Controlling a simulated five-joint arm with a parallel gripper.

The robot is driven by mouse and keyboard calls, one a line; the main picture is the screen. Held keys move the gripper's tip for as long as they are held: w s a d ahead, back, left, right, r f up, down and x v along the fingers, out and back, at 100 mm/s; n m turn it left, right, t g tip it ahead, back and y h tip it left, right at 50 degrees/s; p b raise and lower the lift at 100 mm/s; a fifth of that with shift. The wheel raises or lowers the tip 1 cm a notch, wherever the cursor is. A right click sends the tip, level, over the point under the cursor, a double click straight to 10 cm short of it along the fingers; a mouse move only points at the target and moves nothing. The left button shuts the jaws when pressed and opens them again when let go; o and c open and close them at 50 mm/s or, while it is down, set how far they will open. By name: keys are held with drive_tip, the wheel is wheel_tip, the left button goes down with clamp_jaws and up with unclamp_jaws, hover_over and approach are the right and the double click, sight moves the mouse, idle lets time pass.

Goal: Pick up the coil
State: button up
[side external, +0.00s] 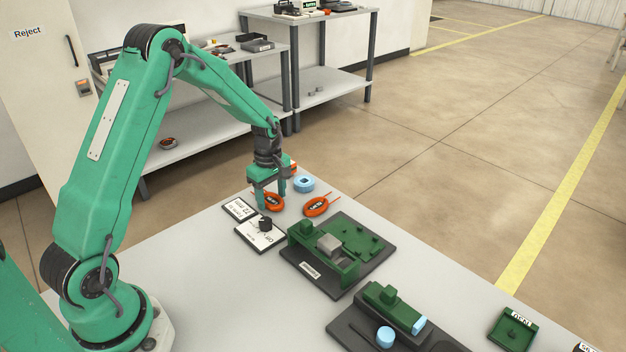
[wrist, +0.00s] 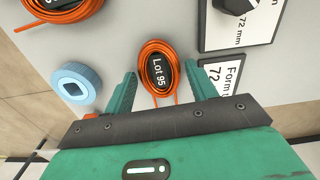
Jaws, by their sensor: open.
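An orange wire coil with a black "Lot 95" label (wrist: 157,70) lies flat on the table, and it also shows in the side view (side external: 275,203). My gripper (wrist: 161,76) is open, with one finger on either side of this coil. I see gaps between the fingers and the wire. In the side view my gripper (side external: 271,200) points down over the coil and partly hides it. I cannot tell the exact height of the fingertips. A second orange coil (side external: 316,206) lies to the right, and a coil is cut off at the wrist view's top left (wrist: 62,8).
A light blue ring with a square hole (wrist: 77,83) lies nearby. White cards (side external: 248,241) lie at the left, with a black knob (side external: 265,224) on one. Green fixtures on dark bases (side external: 350,249) (side external: 388,305) fill the front right. The table's left front is clear.

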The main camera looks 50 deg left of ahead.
sight(272, 199)
drive_tip(key=shift+c, duration=0.5)
drive_tip(key=c, duration=0.7)
drive_tip(key=shift+r, duration=0.1)
drive_tip(key=shift+r, duration=0.4)
wheel_tip(272, 199, up, 3)
drive_tip(key=shift+w+r, duration=0.1)
drive_tip(key=s+d+r, duration=0.1)
drive_tip(key=d+r, duration=0.1)
drive_tip(key=d, duration=0.1)
drive_tip(key=s+d+r, duration=0.1)
drive_tip(key=d+r, duration=0.1)
drive_tip(key=d, duration=0.2)
drive_tip(key=s+d+r, duration=0.1)
drive_tip(key=d+r, duration=0.1)
drive_tip(key=d, duration=0.2)
drive_tip(key=shift+d+r, duration=0.2)
drive_tip(key=shift+r, duration=0.2)
drive_tip(key=w+d, duration=0.2)
drive_tip(key=d, duration=0.3)
drive_tip(key=w+d+f, duration=0.1)
drive_tip(key=w+d, duration=0.2)
drive_tip(key=d, duration=0.1)
drive_tip(key=w+d, duration=0.3)
drive_tip(key=d, duration=0.2)
drive_tip(key=shift+d+f, duration=0.25)
drive_tip(key=shift+d, duration=0.05)
